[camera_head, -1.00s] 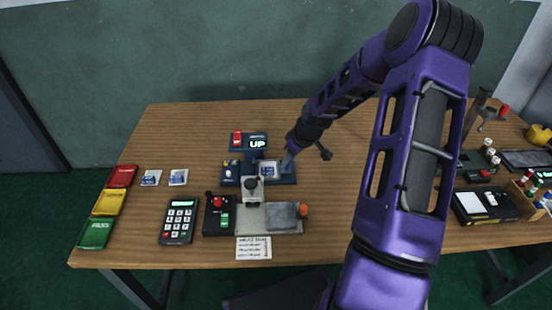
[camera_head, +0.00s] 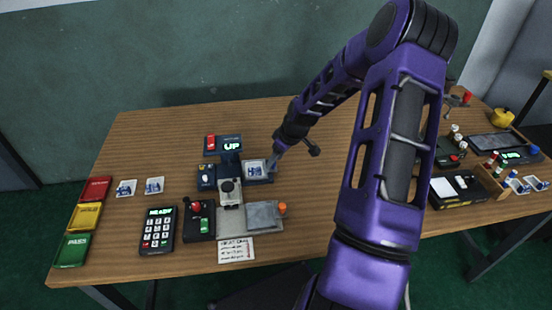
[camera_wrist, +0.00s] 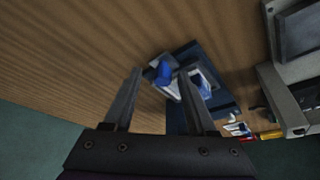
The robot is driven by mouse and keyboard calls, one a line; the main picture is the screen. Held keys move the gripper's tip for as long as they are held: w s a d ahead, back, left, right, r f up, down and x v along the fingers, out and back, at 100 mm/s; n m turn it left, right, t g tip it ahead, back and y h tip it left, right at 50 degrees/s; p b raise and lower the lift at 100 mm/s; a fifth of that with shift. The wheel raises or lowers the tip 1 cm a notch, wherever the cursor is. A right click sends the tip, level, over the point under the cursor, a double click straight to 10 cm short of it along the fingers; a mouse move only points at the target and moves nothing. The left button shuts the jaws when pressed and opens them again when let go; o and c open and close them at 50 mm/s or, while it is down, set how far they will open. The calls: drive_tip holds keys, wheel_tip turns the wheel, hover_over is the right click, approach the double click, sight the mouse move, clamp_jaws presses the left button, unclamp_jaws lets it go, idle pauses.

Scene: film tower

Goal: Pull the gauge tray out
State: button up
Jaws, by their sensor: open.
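The gauge (camera_head: 229,146) is a dark blue device with a lit "UP" display, near the middle of the table. In the wrist view my gripper (camera_wrist: 160,70) is open, with nothing clearly gripped. The tray (camera_wrist: 218,98) lies beyond and right of the fingers, the right finger overlapping it. Contact cannot be told.
A grey-plated press (camera_head: 231,193) stands in front of the gauge, with a keypad (camera_head: 158,230) and joystick box (camera_head: 198,222) to its left. Red, yellow and green bins (camera_head: 72,250) line the left edge. Bare table lies behind and right of the tray.

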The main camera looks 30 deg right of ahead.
drive_tip(key=p+v, duration=0.2)
drive_tip(key=v, duration=1.5)
drive_tip(key=shift+r, duration=0.2)
